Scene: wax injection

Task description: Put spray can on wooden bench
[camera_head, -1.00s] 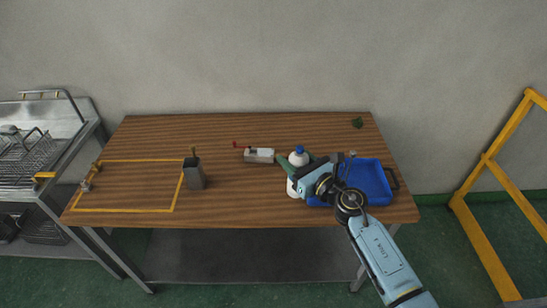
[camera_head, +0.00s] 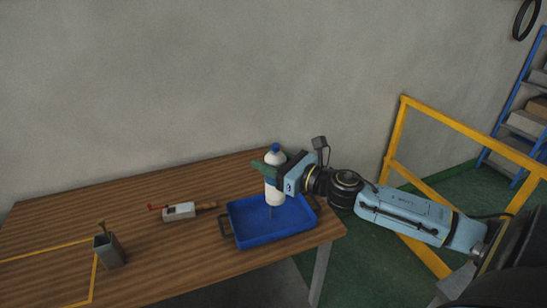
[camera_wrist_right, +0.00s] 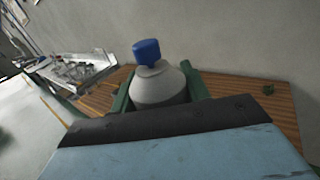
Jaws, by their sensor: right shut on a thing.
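The spray can, a white bottle with a blue cap (camera_head: 274,190), is upright in my right gripper (camera_head: 270,168). The green fingers of the gripper are shut around its upper body. In the head view it shows in front of the blue tray, with its base seeming above the tray floor. In the right wrist view the can's white shoulder and blue cap (camera_wrist_right: 150,70) sit between the green fingers. The wooden bench (camera_head: 140,210) has a striped brown top. My left gripper is not in view.
The blue tray (camera_head: 238,235) stands at the bench's right end. A white and grey tool with a red tip (camera_head: 180,211) lies left of it. A grey holder (camera_head: 110,252) stands near a yellow outline. A yellow frame (camera_head: 392,140) stands right of the bench.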

